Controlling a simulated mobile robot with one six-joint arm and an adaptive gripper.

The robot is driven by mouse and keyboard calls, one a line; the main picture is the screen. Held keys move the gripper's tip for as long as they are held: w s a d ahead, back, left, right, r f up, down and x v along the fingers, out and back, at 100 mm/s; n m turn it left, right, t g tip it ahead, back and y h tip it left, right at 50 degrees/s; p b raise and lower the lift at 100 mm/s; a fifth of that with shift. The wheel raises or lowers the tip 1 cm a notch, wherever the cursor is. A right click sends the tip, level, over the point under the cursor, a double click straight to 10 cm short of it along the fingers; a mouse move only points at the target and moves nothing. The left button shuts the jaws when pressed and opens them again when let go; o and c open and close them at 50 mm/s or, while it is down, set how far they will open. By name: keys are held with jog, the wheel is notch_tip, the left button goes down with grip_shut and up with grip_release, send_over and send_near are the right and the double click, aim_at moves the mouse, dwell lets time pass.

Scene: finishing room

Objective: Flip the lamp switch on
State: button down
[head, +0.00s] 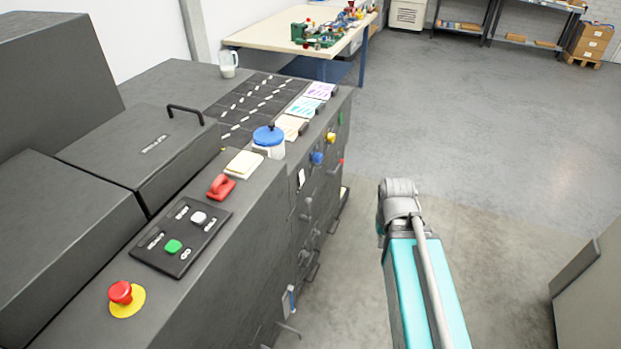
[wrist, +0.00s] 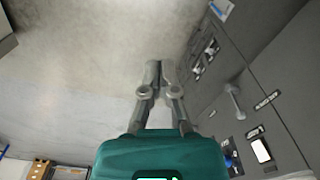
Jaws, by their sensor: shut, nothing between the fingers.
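A white switch-like piece on a dark plate (wrist: 261,150) sits on the grey cabinet's front at the lower right of the wrist view, with an unreadable label beside it. A similar white piece (head: 301,179) shows on the cabinet front in the head view. I cannot tell for sure which control is the lamp switch. My gripper (wrist: 160,68) is shut and empty in the wrist view, over open floor to the left of the cabinet front and apart from it. In the head view only my arm shows; the gripper is hidden.
The grey cabinet (head: 225,265) carries a red mushroom button (head: 121,292), a green button (head: 173,246), a red handle (head: 221,187) and a blue-lidded jar (head: 268,141). A lever handle (wrist: 234,102) sticks out of its front. Floor (head: 500,150) is free to the right.

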aim_at(302, 177)
jog(key=shift+d, duration=0.2)
jog(key=shift+w, duration=0.15)
jog(key=w+a+r+m+t+y, duration=0.1)
jog(key=w+a+r+m+y, duration=0.1)
jog(key=w+a+m, duration=0.2)
jog(key=w+a+r+m+t+y+p, duration=0.1)
jog(key=w+a+m, duration=0.3)
jog(key=w+m, duration=0.6)
jog(key=w+a+r+m+y+p, duration=0.1)
jog(key=w+a+r+m+y, duration=0.2)
jog(key=w+m, duration=0.5)
jog(key=shift+w+a+t+y, duration=0.35)
jog(key=shift+a+t+y, duration=0.05)
jog(key=shift+a+y, duration=0.15)
jog(key=shift+f, duration=0.1)
jog(key=shift+w+a+r+b+x, duration=0.1)
jog(key=shift+a+r+b+x, duration=0.25)
jog(key=shift+b+x, duration=1.4)
jog(key=shift+w+a+r+b+x, duration=0.1)
jog(key=shift+a+r+b+x, duration=0.25)
jog(key=shift+b+x, duration=1.35)
jog(key=shift+w+a+r+b+x, duration=0.2)
jog(key=shift+a+b+x, duration=0.35)
jog(key=shift+x, duration=2.25)
